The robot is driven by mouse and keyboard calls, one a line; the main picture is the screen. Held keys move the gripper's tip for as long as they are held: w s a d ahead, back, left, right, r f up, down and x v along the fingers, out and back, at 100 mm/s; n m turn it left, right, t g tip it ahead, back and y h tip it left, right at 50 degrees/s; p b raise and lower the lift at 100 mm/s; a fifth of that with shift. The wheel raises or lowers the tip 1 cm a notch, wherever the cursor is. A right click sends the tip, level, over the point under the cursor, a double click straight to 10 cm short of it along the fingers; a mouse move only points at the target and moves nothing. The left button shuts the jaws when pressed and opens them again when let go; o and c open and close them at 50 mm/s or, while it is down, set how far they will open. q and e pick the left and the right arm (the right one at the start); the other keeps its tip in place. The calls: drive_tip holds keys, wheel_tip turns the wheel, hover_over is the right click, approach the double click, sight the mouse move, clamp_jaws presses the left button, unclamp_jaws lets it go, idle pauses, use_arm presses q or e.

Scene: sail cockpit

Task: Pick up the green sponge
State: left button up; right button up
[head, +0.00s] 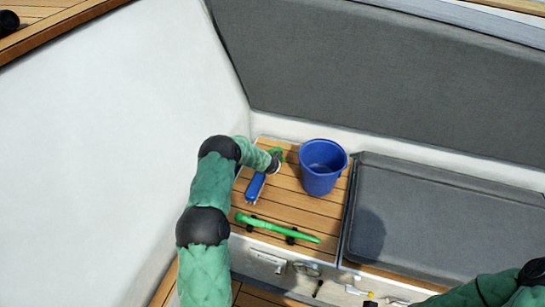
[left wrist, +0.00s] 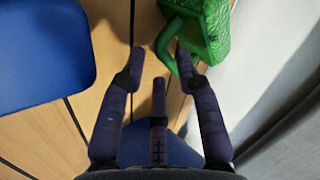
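The green sponge (left wrist: 207,28) shows at the top of the left wrist view, a textured block with a green loop on its left side. In the head view only a small part of it (head: 280,151) shows at the far end of the wooden seat, beside my left gripper (head: 275,161). In the left wrist view my left gripper (left wrist: 160,56) is open. Its right fingertip overlaps the loop, and the loop reaches between the fingertips. I cannot tell whether they touch. My right arm enters at the lower right of the head view; its gripper is out of frame.
A blue bucket (head: 321,167) stands right of the sponge and also shows in the left wrist view (left wrist: 42,50). A blue brush (head: 255,188) lies nearer, by my left forearm. A long green tool (head: 276,228) lies near the front edge. A grey cushion (head: 430,215) is to the right.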

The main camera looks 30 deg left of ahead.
use_arm(q)
drive_tip(key=shift+x, duration=1.3)
clamp_jaws()
drive_tip(key=shift+r, duration=0.1)
wheel_tip(320, 180, up, 4)
drive_tip(key=shift+f+p, duration=0.2)
drive_tip(key=shift+p, duration=0.6)
drive_tip(key=shift+s+d+r, duration=0.15)
drive_tip(key=shift+s, duration=0.1)
drive_tip(key=s+d+r, duration=0.7)
drive_tip(key=s+r, duration=0.2)
drive_tip(key=s, duration=0.2)
drive_tip(key=shift+s+b, duration=0.2)
drive_tip(key=shift+b, duration=0.2)
